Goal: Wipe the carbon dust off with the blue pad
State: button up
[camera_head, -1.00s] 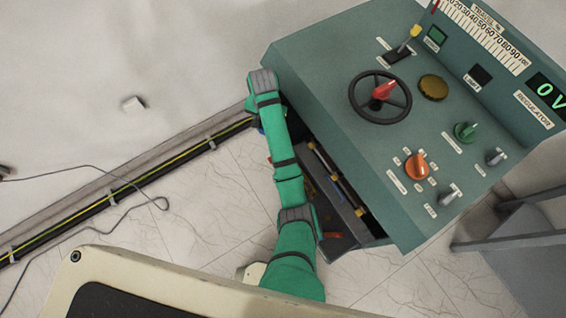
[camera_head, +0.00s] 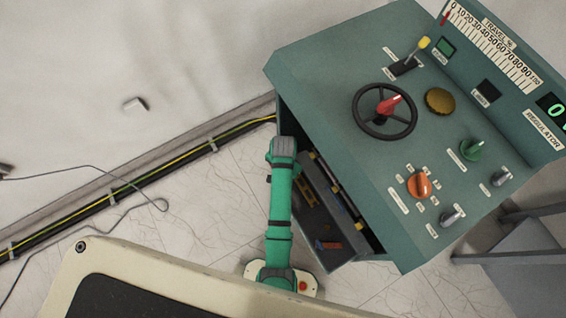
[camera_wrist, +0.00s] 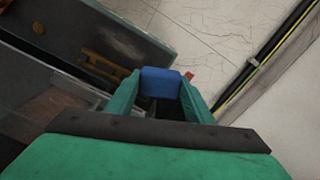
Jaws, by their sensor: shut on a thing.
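In the wrist view my gripper (camera_wrist: 161,90) is shut on the blue pad (camera_wrist: 160,79), which sits between the two green fingertips. I cannot tell for sure whether that patch is the carbon dust, or whether the pad touches anything. In the head view my green arm reaches up beside the teal control desk (camera_head: 325,85); the pad and fingertips are hidden there.
An open drawer-like tray (camera_head: 312,215) under the desk holds a yellow piece (camera_head: 304,190) and an orange-handled tool (camera_head: 328,245). The desk's handwheel (camera_head: 385,110) and knobs are above. A cable run (camera_head: 150,173) lies along the wall.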

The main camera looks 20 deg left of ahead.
aim_at(301, 211)
jog(key=shift+f, duration=2.55)
jog(key=shift+f, duration=1.05)
jog(key=shift+s+d+r, duration=0.15)
jog(key=shift+s+d, duration=1.95)
jog(key=shift+s, duration=0.15)
jog(key=shift+s+d+f, duration=0.2)
jog(key=shift+s+d, duration=2.8)
jog(key=shift+d, duration=0.1)
jog(key=shift+w+a, duration=0.1)
